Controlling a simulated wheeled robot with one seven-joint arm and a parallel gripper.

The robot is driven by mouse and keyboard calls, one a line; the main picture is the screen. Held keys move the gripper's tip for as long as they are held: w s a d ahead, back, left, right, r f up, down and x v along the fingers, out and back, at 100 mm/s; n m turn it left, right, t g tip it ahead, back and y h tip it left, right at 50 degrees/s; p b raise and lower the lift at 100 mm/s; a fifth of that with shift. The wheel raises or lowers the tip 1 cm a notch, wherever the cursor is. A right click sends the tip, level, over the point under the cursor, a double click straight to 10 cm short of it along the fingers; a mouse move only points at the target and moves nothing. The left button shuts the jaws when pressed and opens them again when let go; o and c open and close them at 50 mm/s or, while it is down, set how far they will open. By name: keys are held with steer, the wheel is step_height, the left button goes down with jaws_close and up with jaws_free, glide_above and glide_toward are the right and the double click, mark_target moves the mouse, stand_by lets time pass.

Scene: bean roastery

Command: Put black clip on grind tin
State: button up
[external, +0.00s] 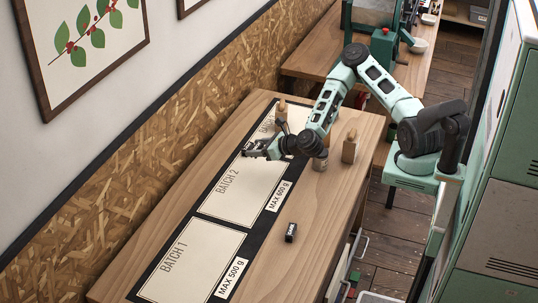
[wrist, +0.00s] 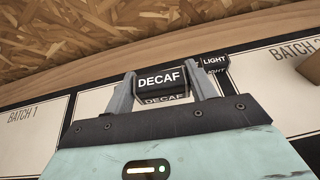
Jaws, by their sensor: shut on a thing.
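My gripper (external: 250,151) is over the wall-side part of the mat near BATCH 2 in the external view. In the wrist view, my gripper (wrist: 161,78) is shut on a black clip (wrist: 162,79) with a white DECAF label, its fingers at the two ends. Whether the clip touches the surface below is unclear. A second black clip (wrist: 213,63), labelled LIGHT, lies just beyond it to the right. Another black clip with a white label (external: 291,232) sits on the bare wood. A small metallic container (external: 320,161), possibly the grind tin, is partly hidden by my arm.
The black-bordered mat (external: 195,209) has pale BATCH panels. A wooden block-like item (external: 349,148) and another wooden-topped item (external: 281,111) stand near the far end. The wood-chip wall (external: 150,170) bounds the table's left side. The near right tabletop is mostly clear.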

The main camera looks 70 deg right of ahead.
steer(key=s+d+r+p, duration=0.4)
steer(key=s+d+p, duration=0.4)
steer(key=s+d, duration=0.1)
step_height(320, 180, up, 3)
steer(key=p, duration=0.5)
glide_above(321, 151)
steer(key=shift+n+y, duration=0.3)
steer(key=shift+y, duration=0.1)
step_height(321, 151, down, 5)
steer(key=b, duration=0.3)
steer(key=shift+s+a+f, duration=0.1)
steer(key=shift+f+p, duration=0.75)
steer(key=shift+f, duration=1.4)
steer(key=shift+f, duration=0.15)
steer(key=o, duration=0.9)
steer(key=shift+o, duration=0.2)
